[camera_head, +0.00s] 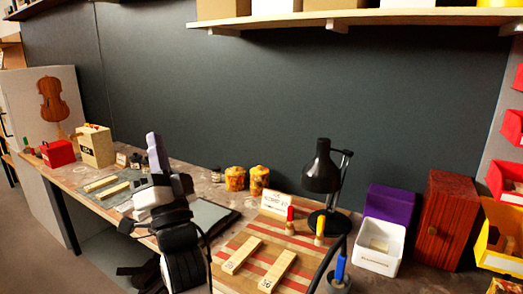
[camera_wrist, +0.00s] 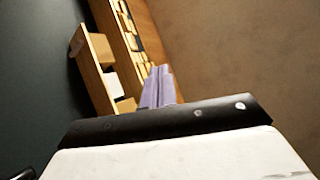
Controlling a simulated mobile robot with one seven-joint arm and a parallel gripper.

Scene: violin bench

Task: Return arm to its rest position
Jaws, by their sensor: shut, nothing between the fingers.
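My gripper (camera_head: 152,137) is the lavender part at the top of my black and white arm, in the left half of the head view. It points upward above the workbench (camera_head: 205,187) and appears clear of everything on it. In the wrist view the lavender fingers (camera_wrist: 159,75) are together with nothing between them. My arm hides part of the bench behind it.
On the bench are a black lamp (camera_head: 321,170), a striped board (camera_head: 245,245) with wooden pieces, amber jars (camera_head: 235,178), a white bin (camera_head: 380,246), a purple box (camera_head: 390,208) and a brown cabinet (camera_head: 446,222). A shelf (camera_head: 365,17) hangs above. Space above the bench's middle looks open.

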